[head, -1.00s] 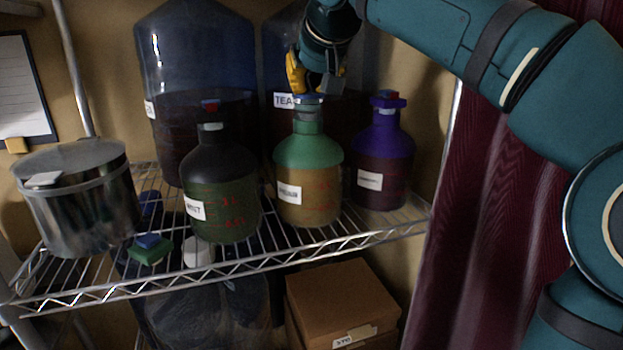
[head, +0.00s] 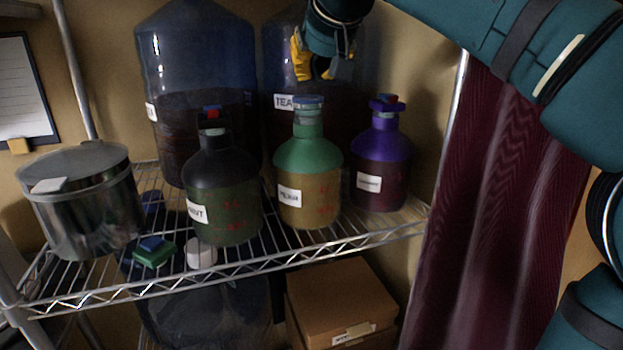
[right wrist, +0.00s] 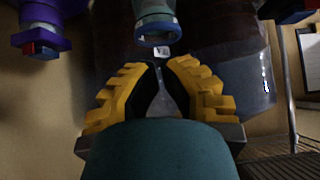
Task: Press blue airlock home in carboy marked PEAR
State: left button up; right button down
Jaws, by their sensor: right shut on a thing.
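The green-topped carboy (head: 308,155) stands upright mid-shelf with amber liquid; its white label is too blurred to read surely. A blue airlock (head: 308,100) sits in its neck; I cannot tell whether it is fully seated. The neck and a blue rim (right wrist: 158,38) show beyond my fingertips in the right wrist view. My right gripper (head: 318,72), with yellow fingers, is above the airlock and apart from it. In the right wrist view its fingers (right wrist: 164,68) converge, with a pale grey wedge between the pads; what they are shut on is unclear. My left gripper is not in view.
A dark carboy (head: 222,180) stands at left and a purple carboy (head: 382,160) at right, both with red and blue tops. Large jugs (head: 190,60) stand behind. A steel pot (head: 85,205), a green and blue block (head: 153,252) and a white cup (head: 200,252) share the wire shelf.

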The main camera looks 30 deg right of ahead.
jog(key=p+v, duration=0.1)
jog(key=v, duration=0.1)
jog(key=p+v, duration=0.1)
jog(key=v, duration=0.2)
jog(key=shift+w+r+p, duration=0.2)
jog(key=shift+w+p, duration=0.05)
jog(key=shift+p, duration=0.05)
dwell(0.8)
